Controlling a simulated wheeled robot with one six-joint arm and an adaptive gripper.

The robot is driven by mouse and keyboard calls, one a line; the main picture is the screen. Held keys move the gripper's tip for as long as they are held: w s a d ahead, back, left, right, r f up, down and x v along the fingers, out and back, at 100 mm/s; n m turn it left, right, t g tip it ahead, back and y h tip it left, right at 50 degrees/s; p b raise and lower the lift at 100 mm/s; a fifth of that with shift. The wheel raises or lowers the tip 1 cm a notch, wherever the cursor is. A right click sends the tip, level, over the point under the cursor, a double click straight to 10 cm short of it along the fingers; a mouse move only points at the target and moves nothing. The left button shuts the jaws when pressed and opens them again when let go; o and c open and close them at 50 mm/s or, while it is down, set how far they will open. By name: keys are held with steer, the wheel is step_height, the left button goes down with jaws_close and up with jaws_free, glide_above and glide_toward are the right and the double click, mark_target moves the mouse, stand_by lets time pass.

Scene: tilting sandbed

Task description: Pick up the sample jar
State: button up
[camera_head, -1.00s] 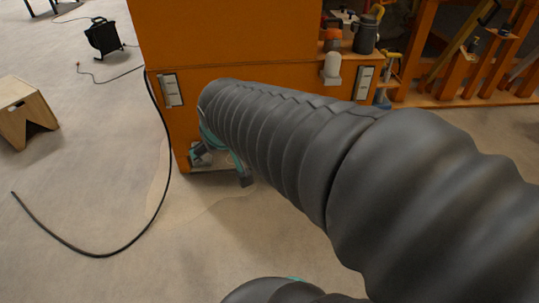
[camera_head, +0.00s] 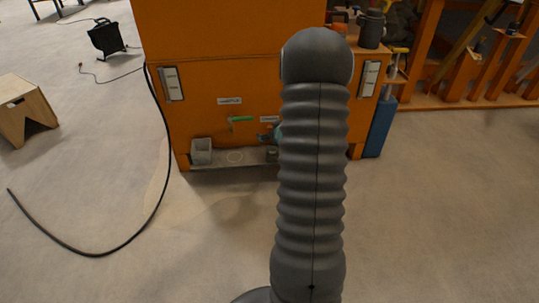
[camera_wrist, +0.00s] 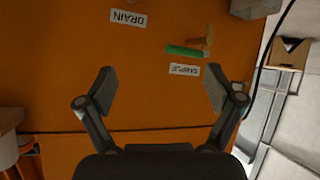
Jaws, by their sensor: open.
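No thing is clearly recognisable as the sample jar. A small dark, round thing (camera_head: 271,155) stands on the low ledge (camera_head: 222,164) of the orange cabinet, partly hidden by my arm; I cannot tell if it is the jar. A grey, box-like container (camera_head: 202,151) stands at the ledge's left end; a grey container also shows at the top right of the wrist view (camera_wrist: 255,8). My gripper (camera_wrist: 160,88) is open and empty, facing the cabinet front, apart from the containers. In the head view it is mostly hidden behind my arm.
A pale ring (camera_head: 235,157) marks the ledge. A black hose (camera_head: 165,190) runs down the left.

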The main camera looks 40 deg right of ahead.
steer(key=t+y+b, duration=0.1)
steer(key=t+b, duration=0.1)
glide_toward(276, 153)
steer(key=shift+m, duration=0.3)
steer(key=x, duration=0.8)
steer(key=shift+w+d+b, duration=0.1)
steer(key=shift+d+b, duration=0.05)
steer(key=shift+b, duration=0.2)
steer(key=shift+a+r+b+x, duration=0.1)
steer(key=shift+r+b+x, duration=0.1)
steer(key=shift+x, duration=1.05)
steer(key=shift+a+r+b+x, duration=0.1)
steer(key=shift+b+x, duration=0.05)
steer(key=shift+x, duration=1.1)
steer(key=shift+w, duration=0.1)
steer(key=c, duration=1.3)
